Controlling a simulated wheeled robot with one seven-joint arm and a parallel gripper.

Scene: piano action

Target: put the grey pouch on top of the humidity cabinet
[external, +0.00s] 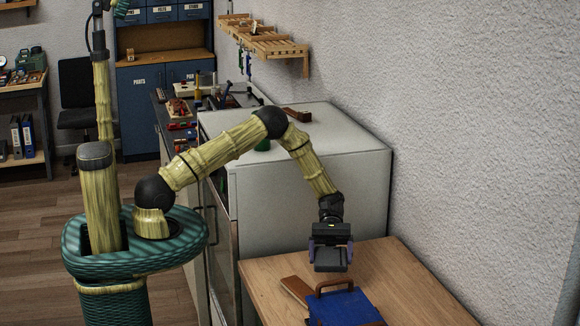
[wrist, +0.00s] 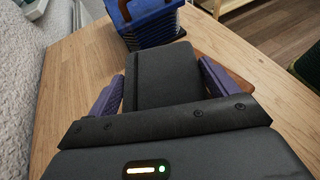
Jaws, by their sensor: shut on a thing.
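The grey pouch (wrist: 165,76) is dark and flat-faced. It sits between the two purple fingers of my gripper (wrist: 162,92) in the wrist view, and my gripper is shut on it. In the external view my gripper (external: 330,250) holds the pouch (external: 330,266) above the wooden table, close to the front of the cabinet. The humidity cabinet (external: 300,205) is the large pale grey box behind the table, against the wall. Its flat top is higher than my gripper, and my arm passes over part of it.
A blue case (external: 345,308) with a brown handle stands on the wooden table (external: 405,285), beside a brown flat piece (external: 296,289). A brown wooden object (external: 297,115) and a partly hidden green item (external: 262,145) are on the cabinet top. The top's right part is clear. A wooden rack (external: 265,40) hangs above.

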